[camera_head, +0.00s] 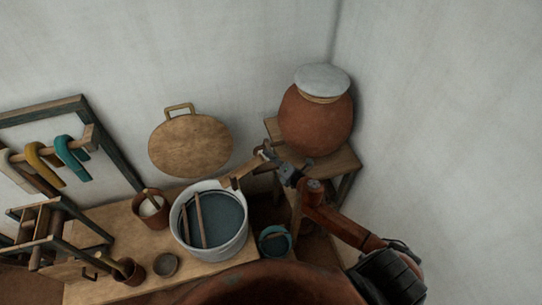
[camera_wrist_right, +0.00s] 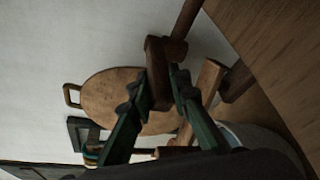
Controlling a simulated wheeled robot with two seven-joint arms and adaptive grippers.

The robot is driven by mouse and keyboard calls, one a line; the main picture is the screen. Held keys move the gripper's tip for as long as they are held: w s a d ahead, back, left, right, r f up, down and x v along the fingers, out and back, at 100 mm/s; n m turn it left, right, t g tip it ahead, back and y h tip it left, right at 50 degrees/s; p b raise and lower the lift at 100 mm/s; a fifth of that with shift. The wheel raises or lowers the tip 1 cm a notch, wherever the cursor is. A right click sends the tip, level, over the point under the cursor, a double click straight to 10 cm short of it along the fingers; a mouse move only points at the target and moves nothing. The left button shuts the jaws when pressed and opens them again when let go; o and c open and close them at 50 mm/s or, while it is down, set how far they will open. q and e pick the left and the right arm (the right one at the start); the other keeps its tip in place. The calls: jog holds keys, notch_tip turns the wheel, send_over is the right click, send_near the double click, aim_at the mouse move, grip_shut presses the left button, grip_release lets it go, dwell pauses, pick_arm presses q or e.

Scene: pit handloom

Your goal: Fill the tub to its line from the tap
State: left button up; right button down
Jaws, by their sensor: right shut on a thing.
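The tub (camera_head: 241,240) is a pale grey round vessel on the low wooden bench, holding dark blue-grey liquid (camera_head: 228,217). I cannot make out a fill line. A wooden spout (camera_head: 238,177) slopes down toward the tub's back right rim; I cannot tell whether water runs. My right gripper (camera_head: 269,156) is at the upper end of this spout, beside the tap. In the right wrist view its green fingers are shut on a dark brown wooden piece, apparently the tap handle (camera_wrist_right: 157,70). The spout also shows there (camera_wrist_right: 207,83). My left gripper is not visible.
A lidded clay pot (camera_head: 316,122) stands on a wooden stand (camera_head: 340,163) in the corner. A small bucket (camera_head: 275,240) sits right of the tub. A brown pot (camera_head: 150,216), cup and bowl (camera_head: 165,266) are left. A round wooden board (camera_head: 190,147) is against the wall.

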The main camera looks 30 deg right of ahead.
jog(key=shift+w+a+m+g+h+b, duration=0.4)
jog(key=shift+w+a+m+g+h, duration=0.35)
jog(key=shift+m+h, duration=1.1)
jog(key=shift+w+a+m+g+h+b, duration=0.65)
jog(key=shift+m+h, duration=0.7)
jog(key=shift+h, duration=0.85)
jog(key=shift+w+a+m+g+h+b, duration=0.15)
jog(key=shift+w+a+m+g+h, duration=0.6)
jog(key=shift+m+h, duration=1.1)
jog(key=shift+s+a, duration=0.2)
jog(key=c, duration=1.8)
grip_release()
jog(key=shift+n, duration=0.25)
jog(key=shift+a, duration=0.1)
jog(key=v, duration=1.2)
